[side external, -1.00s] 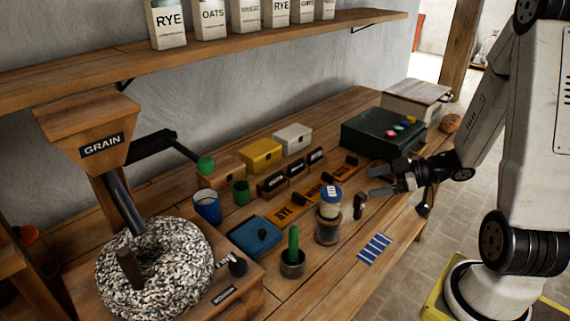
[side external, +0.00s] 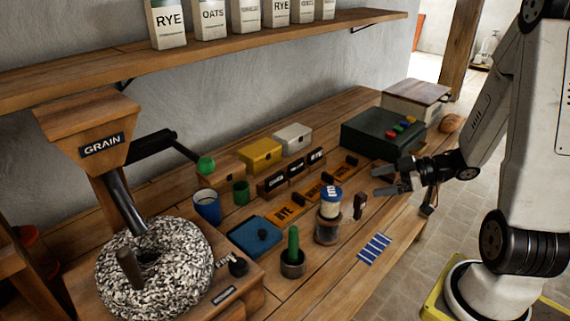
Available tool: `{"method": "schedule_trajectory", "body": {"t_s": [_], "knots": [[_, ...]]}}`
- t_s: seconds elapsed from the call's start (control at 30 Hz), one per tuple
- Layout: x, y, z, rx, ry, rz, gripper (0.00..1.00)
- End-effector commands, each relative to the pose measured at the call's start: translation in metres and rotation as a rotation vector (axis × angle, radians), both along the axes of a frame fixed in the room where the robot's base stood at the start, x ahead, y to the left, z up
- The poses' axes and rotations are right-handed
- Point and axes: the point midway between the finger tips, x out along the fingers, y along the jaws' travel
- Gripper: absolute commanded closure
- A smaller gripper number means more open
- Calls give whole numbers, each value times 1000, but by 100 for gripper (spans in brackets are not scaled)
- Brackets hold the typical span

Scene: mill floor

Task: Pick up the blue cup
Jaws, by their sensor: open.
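The blue cup (side external: 207,207) stands upright on the wooden bench, left of the middle, beside the grain mill. A light rim shows at its top, and its inside is hard to make out. My gripper (side external: 380,181) is at the right side of the bench, with its fingers spread and pointing left. It is empty and well apart from the cup, with most of the bench's small items between them.
A green cup (side external: 241,192) stands close to the blue cup's right. The mill's crank knob (side external: 206,164) is above and behind it. A blue box (side external: 253,236), a jar with a blue lid (side external: 328,217) and orange labelled strips (side external: 287,212) lie between. A dark green box (side external: 383,134) stands behind my gripper.

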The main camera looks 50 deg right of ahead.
Motion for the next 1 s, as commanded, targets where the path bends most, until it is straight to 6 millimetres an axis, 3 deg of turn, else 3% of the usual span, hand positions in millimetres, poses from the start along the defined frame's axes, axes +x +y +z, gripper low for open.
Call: {"method": "schedule_trajectory", "body": {"t_s": [0.43,0.47,0.5,0.6,1.0], "knots": [[0,0,0,0,0,0,0],[0,0,0,0,0,0,3],[0,0,0,0,0,0,16],[0,0,0,0,0,0,42],[0,0,2,-1,0,0,42]]}}
